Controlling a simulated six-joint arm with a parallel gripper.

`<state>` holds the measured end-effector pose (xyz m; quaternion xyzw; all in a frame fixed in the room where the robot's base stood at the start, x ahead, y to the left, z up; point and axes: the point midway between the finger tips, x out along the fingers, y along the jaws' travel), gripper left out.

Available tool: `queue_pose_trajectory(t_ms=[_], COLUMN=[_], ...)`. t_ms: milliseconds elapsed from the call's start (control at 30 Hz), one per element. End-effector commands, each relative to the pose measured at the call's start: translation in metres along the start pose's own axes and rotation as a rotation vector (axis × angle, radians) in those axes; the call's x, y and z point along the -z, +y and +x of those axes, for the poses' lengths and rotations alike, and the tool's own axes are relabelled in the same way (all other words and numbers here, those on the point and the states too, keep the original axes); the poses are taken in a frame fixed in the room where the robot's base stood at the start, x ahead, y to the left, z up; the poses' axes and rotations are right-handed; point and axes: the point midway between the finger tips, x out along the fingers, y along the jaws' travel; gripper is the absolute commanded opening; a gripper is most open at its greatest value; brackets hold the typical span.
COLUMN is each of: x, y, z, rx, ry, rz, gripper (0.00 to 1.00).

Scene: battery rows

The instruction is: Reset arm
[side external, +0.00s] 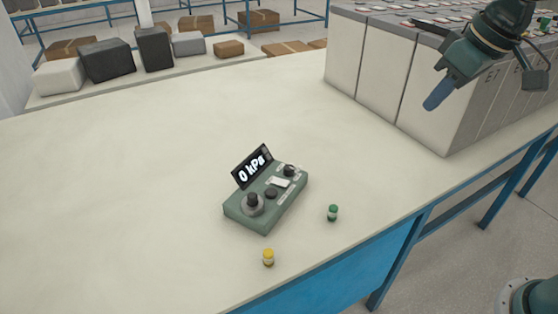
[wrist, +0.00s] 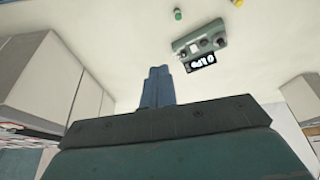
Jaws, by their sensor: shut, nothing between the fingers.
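My gripper (side external: 436,97) is at the upper right of the side external view, in the air in front of the white cabinet block. Its blue fingers are together and hold nothing. In the wrist view the shut fingers (wrist: 157,82) point toward the pale table. My gripper is well apart from everything on the table.
A green device (side external: 265,203) with a tilted "0 kPa" display stands mid-table. A green-capped bottle (side external: 333,213) and a yellow-capped bottle (side external: 268,258) stand near it. The white cabinets (side external: 410,90) stand at the right. Boxes (side external: 108,61) line the back. The table's left is clear.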

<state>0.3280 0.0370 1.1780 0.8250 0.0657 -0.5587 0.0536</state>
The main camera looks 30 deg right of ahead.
Motion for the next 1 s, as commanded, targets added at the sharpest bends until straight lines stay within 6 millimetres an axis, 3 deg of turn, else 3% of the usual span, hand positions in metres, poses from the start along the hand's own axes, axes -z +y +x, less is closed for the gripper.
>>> queue_pose_trajectory(t_ms=[300, 600, 800, 1000], x=[-0.072, -0.133, -0.152, -0.155], y=[0.009, 0.011, 0.011, 0.011], z=[-0.024, -0.028, -0.025, -0.025], rx=[-0.027, -0.049, -0.057, -0.058], ry=[0.054, 0.097, 0.11, 0.111], rz=[0.076, 0.136, 0.158, 0.161], gripper=[0.0, 0.0, 0.0, 0.0])
